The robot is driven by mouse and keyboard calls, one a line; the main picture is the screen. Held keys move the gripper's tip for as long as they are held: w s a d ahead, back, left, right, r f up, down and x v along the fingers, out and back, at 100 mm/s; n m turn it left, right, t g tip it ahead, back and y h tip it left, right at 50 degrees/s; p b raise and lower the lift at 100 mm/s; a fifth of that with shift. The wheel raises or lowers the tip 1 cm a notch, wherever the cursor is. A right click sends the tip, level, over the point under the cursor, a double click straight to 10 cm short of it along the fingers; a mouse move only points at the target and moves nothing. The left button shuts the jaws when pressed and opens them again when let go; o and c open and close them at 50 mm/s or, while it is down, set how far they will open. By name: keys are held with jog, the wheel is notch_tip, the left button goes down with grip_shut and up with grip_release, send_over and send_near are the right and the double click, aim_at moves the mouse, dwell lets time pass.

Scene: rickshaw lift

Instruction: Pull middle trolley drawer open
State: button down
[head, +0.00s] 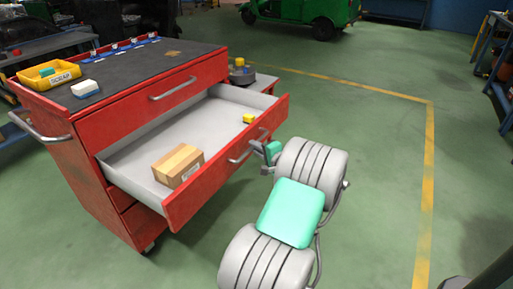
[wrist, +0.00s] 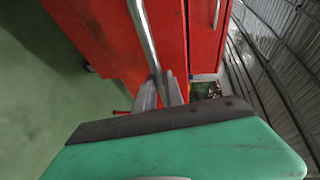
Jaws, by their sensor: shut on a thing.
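The red tool trolley (head: 62,140) stands at the left in the head view. Its middle drawer (head: 215,180) is pulled well out, and its pale inside shows. A cardboard box (head: 176,166) and a small yellow block (head: 249,118) lie in that drawer. My gripper (head: 265,150) is at the metal bar handle on the drawer's front. In the wrist view the fingers (wrist: 160,92) are shut around the handle bar (wrist: 143,35). The top drawer (head: 160,95) is closed, and a lower drawer (head: 140,215) also looks closed.
On the trolley top are a yellow scrap bin (head: 48,74) and a white block (head: 85,89). A grey round object (head: 241,73) sits on a side shelf. A green vehicle (head: 300,12) stands far back.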

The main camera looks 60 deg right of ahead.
jog(key=shift+d, duration=0.15)
jog(key=c, duration=1.5)
grip_release()
jog(key=shift+w, duration=0.15)
jog(key=shift+o, duration=0.2)
jog(key=p+v, duration=0.1)
jog(key=v, duration=0.7)
